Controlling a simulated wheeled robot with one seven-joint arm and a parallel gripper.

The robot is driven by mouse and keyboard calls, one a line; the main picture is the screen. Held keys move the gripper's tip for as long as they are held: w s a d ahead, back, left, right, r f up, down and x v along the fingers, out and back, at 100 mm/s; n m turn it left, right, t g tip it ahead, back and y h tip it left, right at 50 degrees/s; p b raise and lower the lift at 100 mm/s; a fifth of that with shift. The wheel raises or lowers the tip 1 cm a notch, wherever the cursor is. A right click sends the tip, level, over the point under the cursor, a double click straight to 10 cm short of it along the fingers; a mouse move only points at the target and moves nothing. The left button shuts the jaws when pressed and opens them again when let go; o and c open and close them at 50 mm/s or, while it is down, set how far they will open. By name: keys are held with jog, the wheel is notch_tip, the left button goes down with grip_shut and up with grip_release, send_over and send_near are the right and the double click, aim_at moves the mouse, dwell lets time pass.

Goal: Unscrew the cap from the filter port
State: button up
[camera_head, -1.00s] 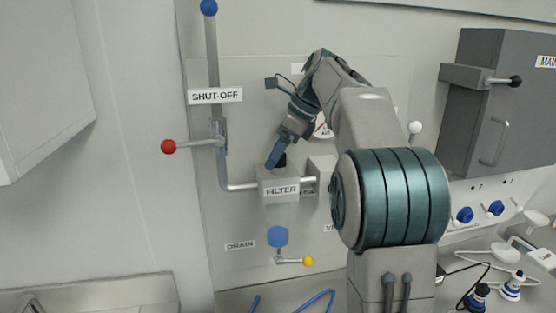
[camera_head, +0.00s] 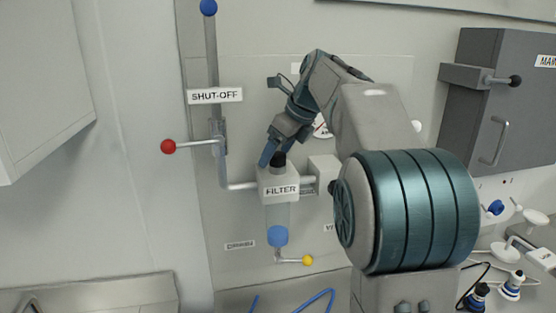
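The filter block (camera_head: 265,182) is a pale grey box labelled FILTER on the wall panel, left of my arm. A clear bowl hangs under it, with a blue bottom (camera_head: 278,237). The black cap (camera_head: 279,160) stands upright on top of the block. My gripper (camera_head: 270,156) points down at the cap from above, with a blue finger along the cap's upper left side. The other finger is not clearly seen, so I cannot tell whether the fingers are closed on the cap or only beside it.
A pipe with a SHUT-OFF label (camera_head: 215,96) and a red-knobbed lever (camera_head: 168,147) is to the left. A yellow-knobbed drain lever (camera_head: 307,260) sits below the filter. A grey cabinet (camera_head: 490,105) stands at right.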

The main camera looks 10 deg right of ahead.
grip_shut()
jog(key=n+g+y, duration=0.1)
jog(key=n, duration=0.3)
jog(key=shift+g, duration=0.4)
jog(key=shift+n+g, duration=0.3)
jog(key=shift+n, duration=0.5)
jog(key=shift+n+g, duration=0.6)
jog(key=shift+n, duration=0.6)
